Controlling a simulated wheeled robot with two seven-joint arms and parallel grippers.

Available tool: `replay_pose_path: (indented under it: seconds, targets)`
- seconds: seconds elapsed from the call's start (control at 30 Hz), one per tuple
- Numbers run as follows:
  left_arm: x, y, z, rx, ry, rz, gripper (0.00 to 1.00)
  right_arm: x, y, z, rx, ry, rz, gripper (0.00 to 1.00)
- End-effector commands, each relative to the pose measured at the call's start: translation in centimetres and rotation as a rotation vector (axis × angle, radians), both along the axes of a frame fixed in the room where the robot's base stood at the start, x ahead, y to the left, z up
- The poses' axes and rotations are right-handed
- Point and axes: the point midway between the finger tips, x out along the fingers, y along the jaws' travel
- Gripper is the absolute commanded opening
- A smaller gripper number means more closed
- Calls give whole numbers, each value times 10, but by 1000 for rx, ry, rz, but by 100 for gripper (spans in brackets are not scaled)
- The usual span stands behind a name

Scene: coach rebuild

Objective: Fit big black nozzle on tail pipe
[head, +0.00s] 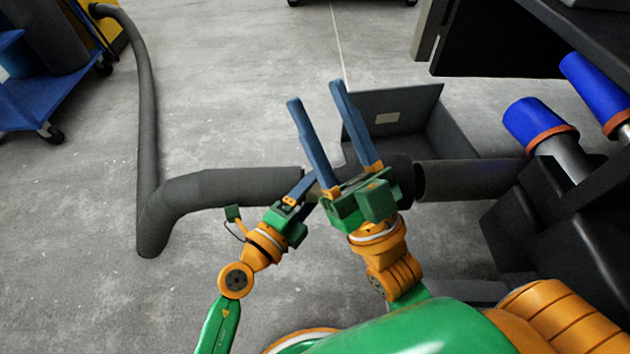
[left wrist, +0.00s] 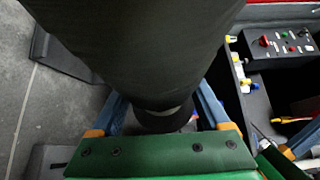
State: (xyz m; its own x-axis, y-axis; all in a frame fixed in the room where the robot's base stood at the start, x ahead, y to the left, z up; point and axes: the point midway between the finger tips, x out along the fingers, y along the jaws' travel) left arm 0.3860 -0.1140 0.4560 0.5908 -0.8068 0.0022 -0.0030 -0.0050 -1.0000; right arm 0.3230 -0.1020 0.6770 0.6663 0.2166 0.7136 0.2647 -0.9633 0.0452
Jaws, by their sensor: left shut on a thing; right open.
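The big black nozzle (head: 402,176) lies level at the end of the thick grey hose (head: 225,187), partly hidden behind my right gripper. Its open end faces the tail pipe (head: 468,180), a dark grey tube to its right. The two ends are in line and very close; I cannot tell whether they touch or overlap. My left gripper (head: 313,180) is shut on the nozzle near its hose end; the left wrist view shows a dark round body (left wrist: 140,45) between the blue fingers. My right gripper (head: 315,92) is open and empty, above the nozzle, fingers pointing away from me.
An open grey bin (head: 455,125) stands on the floor behind the nozzle and pipe. Blue-capped cylinders (head: 540,125) and black bodywork are at the right. The hose runs back to a yellow machine (head: 105,25), near a blue cart (head: 30,100).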

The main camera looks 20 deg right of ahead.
Motion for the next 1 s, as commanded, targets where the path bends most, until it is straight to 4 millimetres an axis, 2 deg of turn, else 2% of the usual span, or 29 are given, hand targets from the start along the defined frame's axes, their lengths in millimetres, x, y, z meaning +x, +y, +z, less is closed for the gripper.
replay_pose_path:
  seconds: [0.47,1.0]
  targets:
    - [0,-2,2,-5,-1,1,0,0,0,1,0,0,0,50]
    - [-5,-19,2,-5,0,1,0,0,0,7,0,0,0,50]
